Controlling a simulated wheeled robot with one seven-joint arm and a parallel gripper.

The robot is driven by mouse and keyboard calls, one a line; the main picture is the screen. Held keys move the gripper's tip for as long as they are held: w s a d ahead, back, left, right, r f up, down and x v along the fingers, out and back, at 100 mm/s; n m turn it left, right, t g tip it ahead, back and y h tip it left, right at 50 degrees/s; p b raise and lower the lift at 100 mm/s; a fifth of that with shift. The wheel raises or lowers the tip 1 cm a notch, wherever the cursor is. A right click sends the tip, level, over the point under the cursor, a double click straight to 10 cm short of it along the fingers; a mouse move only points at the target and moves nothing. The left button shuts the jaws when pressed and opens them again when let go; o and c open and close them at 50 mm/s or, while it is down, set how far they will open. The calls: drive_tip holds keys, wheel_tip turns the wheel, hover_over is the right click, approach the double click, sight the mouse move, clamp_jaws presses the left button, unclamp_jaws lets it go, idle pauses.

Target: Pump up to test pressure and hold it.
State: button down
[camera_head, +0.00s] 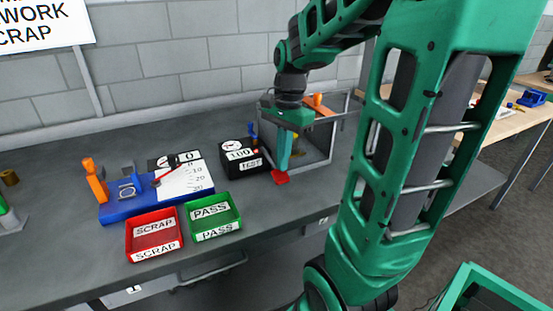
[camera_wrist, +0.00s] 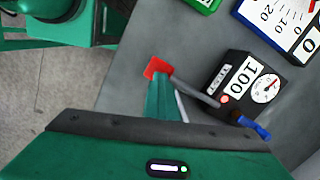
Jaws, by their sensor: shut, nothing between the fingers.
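The black test box (camera_head: 241,156) stands on the bench with a dial, a plate reading 100 and a TEST label. It also shows in the wrist view (camera_wrist: 232,70), with a round dial (camera_wrist: 266,88), a small red spot and a blue lever (camera_wrist: 255,127). A grey bar (camera_wrist: 195,93) runs from the box towards a red pad (camera_wrist: 157,67). The pad also shows in the head view (camera_head: 280,178). My gripper (camera_head: 282,167) is shut and empty, pointing down at the red pad. Its tip covers part of the pad; I cannot tell whether they touch. The dial reading is too small to tell.
A clear-sided enclosure (camera_head: 318,150) stands right behind my gripper. A red SCRAP tray (camera_head: 153,246) and a green PASS tray (camera_head: 214,228) sit at the bench's front left. Behind them is a blue fixture (camera_head: 120,212) with an orange handle and a scale.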

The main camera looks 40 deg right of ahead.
drive_tip(key=shift+w, duration=0.1)
drive_tip(key=d, duration=0.1)
drive_tip(key=d+r, duration=0.1)
drive_tip(key=d, duration=0.1)
idle(0.3)
drive_tip(key=shift+w+r, duration=0.1)
wheel_tip(320, 180, up, 10)
drive_tip(key=d, duration=0.1)
drive_tip(key=shift+r, duration=0.25)
drive_tip(key=shift+w, duration=0.1)
idle(1.5)
drive_tip(key=s+a+f+n, duration=0.3)
drive_tip(key=s+f+n, duration=0.2)
drive_tip(key=s+f, duration=0.2)
drive_tip(key=s+a+f+n+h, duration=0.1)
drive_tip(key=s+a+f+n, duration=0.2)
drive_tip(key=s+f+n, duration=0.2)
drive_tip(key=s+f, duration=0.2)
drive_tip(key=s, duration=0.1)
drive_tip(key=shift+s+a+n, duration=0.15)
drive_tip(key=shift+s+n, duration=0.2)
drive_tip(key=shift+n, duration=0.05)
